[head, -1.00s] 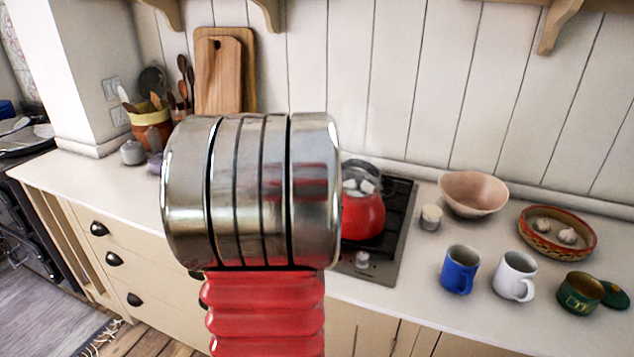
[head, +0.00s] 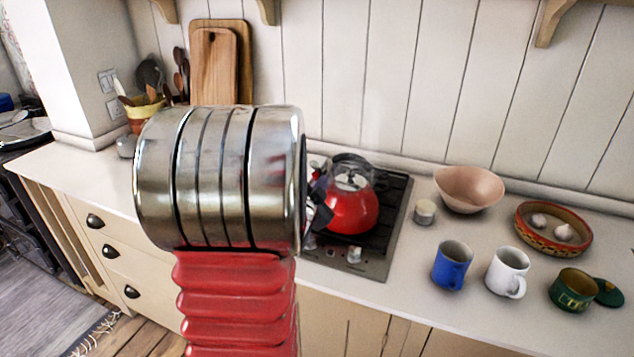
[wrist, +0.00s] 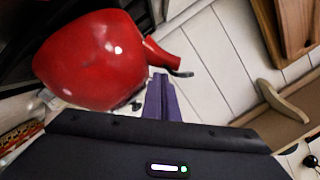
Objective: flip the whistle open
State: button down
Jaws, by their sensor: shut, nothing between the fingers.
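The red kettle (head: 351,210) stands on the hob, with steam or a glassy haze about its lid. In the wrist view the kettle (wrist: 92,62) is at upper left, its short spout (wrist: 161,55) pointing right. A small dark whistle (wrist: 183,73) is at the spout's tip; I cannot tell whether it is open. My gripper (wrist: 161,80) is shut and empty, its fingertips just left of the whistle in the picture and close to the spout. I cannot tell whether they touch. In the head view, my arm hides the spout and most of the gripper (head: 318,203).
The dark hob (head: 396,215) lies under the kettle. To its right are a small pale jar (head: 425,212), a pink bowl (head: 468,190), a blue mug (head: 452,265), a white mug (head: 508,272) and a green tin (head: 572,291). Cutting boards (head: 222,62) lean against the wall behind.

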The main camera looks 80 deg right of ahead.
jog(key=shift+s, duration=0.1)
jog(key=v, duration=0.7)
jog(key=shift+a, duration=0.25)
dwell(0.7)
